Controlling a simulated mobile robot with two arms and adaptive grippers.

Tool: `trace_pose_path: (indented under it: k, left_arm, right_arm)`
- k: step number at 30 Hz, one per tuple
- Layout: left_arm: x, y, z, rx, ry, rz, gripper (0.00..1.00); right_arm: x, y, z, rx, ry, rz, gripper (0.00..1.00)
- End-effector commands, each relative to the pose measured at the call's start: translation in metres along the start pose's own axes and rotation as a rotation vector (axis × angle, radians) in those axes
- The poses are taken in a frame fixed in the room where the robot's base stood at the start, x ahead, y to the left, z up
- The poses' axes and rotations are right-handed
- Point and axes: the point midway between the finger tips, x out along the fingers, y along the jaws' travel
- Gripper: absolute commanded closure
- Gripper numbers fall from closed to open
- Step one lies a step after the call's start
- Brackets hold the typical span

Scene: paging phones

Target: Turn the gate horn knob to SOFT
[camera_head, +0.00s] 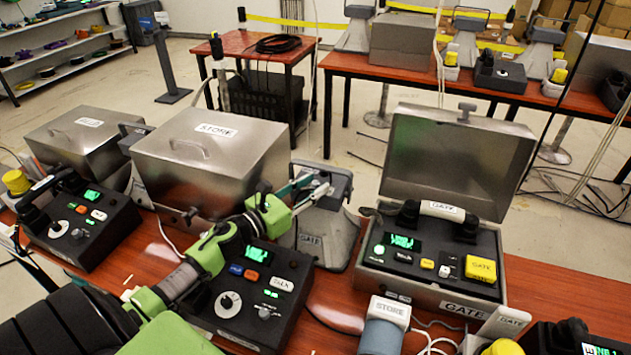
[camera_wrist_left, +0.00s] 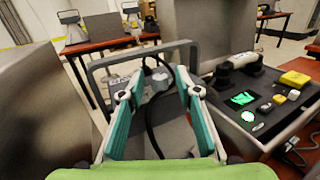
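The grey gate horn (camera_head: 318,240), labelled GATE on its front, stands on the red table between the STORE case and the open GATE case. My left gripper (camera_head: 308,184) is at its upper back part, its fingers partly covering it. In the left wrist view my left gripper (camera_wrist_left: 156,84) is open, its two green fingers apart on either side of the horn's back, with a grey handle frame (camera_wrist_left: 135,52) around and behind them. A small light-grey part, possibly the knob, shows between the fingertips; its setting is not readable. My right gripper is not in view.
The GATE phone (camera_head: 430,250) sits right of the horn in a silver case with its lid (camera_head: 450,155) raised. The closed STORE case (camera_head: 212,155) is to the left. The STORE phone panel (camera_head: 255,290) lies beneath my left arm. A black cable runs between the fingers.

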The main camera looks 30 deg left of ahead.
Motion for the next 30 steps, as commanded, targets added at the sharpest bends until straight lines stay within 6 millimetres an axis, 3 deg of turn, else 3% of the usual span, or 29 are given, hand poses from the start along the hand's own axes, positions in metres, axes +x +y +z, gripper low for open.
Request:
trace_pose_path:
  k: [4,14,18,30]
  left_arm:
    - [0.0101,-0.0001,0.0011,0.000,-0.001,0.000,0.69]
    - [0.0126,-0.0005,-0.0003,0.000,0.000,-0.001,0.69]
    - [0.0125,-0.0004,-0.0002,0.000,0.000,-0.001,1.00]
    - [0.0124,-0.0013,0.0010,-0.001,0.000,0.034,1.00]
  right_arm:
    - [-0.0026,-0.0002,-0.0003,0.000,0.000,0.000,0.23]
    - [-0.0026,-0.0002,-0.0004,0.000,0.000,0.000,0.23]
    - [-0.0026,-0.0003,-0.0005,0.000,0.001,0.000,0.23]
    - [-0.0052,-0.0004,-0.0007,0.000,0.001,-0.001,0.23]
